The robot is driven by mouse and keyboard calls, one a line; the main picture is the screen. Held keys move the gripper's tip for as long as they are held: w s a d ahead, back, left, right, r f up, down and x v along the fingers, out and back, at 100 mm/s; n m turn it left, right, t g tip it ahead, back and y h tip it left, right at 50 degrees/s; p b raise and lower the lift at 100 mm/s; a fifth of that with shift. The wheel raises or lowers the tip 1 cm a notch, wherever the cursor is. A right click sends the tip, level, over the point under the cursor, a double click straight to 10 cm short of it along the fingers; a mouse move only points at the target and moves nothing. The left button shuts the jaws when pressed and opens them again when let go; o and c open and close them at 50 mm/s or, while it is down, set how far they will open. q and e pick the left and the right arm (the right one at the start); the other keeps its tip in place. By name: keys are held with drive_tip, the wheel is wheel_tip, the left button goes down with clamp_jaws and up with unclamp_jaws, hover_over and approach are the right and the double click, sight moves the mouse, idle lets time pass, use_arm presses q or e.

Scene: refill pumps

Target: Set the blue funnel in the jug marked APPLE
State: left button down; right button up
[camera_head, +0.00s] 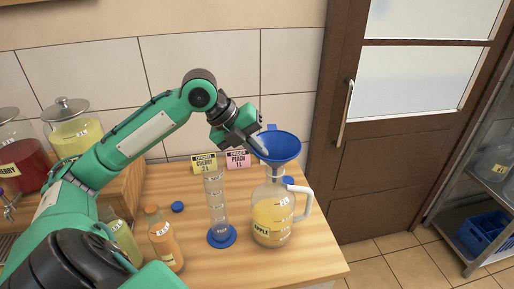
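The blue funnel (283,146) is at the mouth of the glass jug marked APPLE (272,222), with its wide cone above the jug's neck. Its spout points down at the neck; I cannot tell how far it is inside. The jug stands upright on the wooden counter, holds yellow liquid and has a white handle on its right. My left gripper (262,142) is at the funnel's left rim, with its fingers shut on the rim. My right gripper is not in view.
A measuring cylinder (217,205) with a blue base stands left of the jug. Order cards CHERRY (204,164) and PEACH (238,160) stand behind. An orange bottle (164,240), a greenish bottle (124,240) and a blue cap (177,207) are left. The counter's right edge is near the jug.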

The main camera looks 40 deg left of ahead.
use_arm(q)
drive_tip(key=c, duration=1.6)
unclamp_jaws()
drive_tip(key=shift+o, duration=0.2)
drive_tip(key=shift+s+a+r, duration=0.1)
drive_tip(key=shift+a+r, duration=0.05)
drive_tip(key=shift+r, duration=0.1)
drive_tip(key=b+v, duration=0.3)
drive_tip(key=v, duration=1)
drive_tip(key=shift+s+a, duration=0.1)
drive_tip(key=shift+s, duration=0.05)
